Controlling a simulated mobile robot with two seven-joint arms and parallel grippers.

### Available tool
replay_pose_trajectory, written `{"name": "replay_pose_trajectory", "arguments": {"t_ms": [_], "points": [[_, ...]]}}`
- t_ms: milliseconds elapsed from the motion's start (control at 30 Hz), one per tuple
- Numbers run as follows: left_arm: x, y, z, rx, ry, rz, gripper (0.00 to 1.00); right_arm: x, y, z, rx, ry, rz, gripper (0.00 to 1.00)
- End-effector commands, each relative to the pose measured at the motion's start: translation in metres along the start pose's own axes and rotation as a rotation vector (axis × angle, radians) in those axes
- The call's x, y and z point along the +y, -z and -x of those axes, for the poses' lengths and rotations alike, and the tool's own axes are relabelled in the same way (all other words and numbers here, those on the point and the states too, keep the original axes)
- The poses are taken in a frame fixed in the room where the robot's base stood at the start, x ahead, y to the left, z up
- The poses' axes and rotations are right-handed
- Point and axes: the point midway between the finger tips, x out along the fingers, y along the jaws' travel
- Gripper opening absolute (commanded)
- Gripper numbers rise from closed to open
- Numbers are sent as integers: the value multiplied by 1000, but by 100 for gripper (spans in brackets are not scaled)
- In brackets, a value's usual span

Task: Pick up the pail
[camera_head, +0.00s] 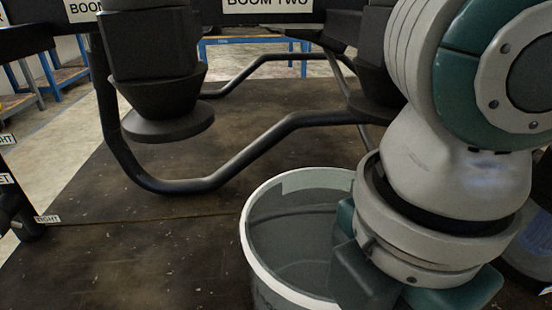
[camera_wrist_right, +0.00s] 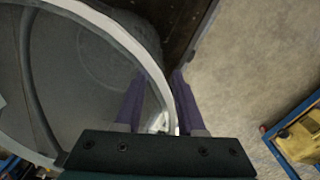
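The pail (camera_head: 252,250), a grey bucket with a white rim, stands on the dark brown surface at the lower middle of the head view. My right arm hides its right side. It also fills the left of the right wrist view (camera_wrist_right: 100,62), with a thin handle showing across its left part. My right gripper (camera_wrist_right: 160,82) is at the pail's near right edge. One purple finger is inside the pail and the other outside, with the rim between them. The fingers look apart, with a gap to the rim. My left gripper is not in view.
A black tubular frame (camera_head: 190,186) with dark round nozzle units (camera_head: 155,75) and a "BOOM TWO" label stands behind the pail. Blue-framed tables (camera_head: 225,42) stand farther back. A yellow object (camera_wrist_right: 302,140) lies at lower right in the wrist view.

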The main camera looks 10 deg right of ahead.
Motion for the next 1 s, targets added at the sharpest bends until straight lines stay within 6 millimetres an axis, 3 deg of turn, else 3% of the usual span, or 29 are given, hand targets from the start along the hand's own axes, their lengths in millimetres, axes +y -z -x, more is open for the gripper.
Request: {"name": "replay_pose_trajectory", "arguments": {"t_ms": [267, 633, 1000], "points": [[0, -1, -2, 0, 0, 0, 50, 0, 0, -5, 1, -1, 1, 38], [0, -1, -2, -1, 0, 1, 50, 0, 0, -4, 1, -1, 1, 0], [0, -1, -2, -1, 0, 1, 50, 0, 0, -4, 1, -1, 1, 0]]}}
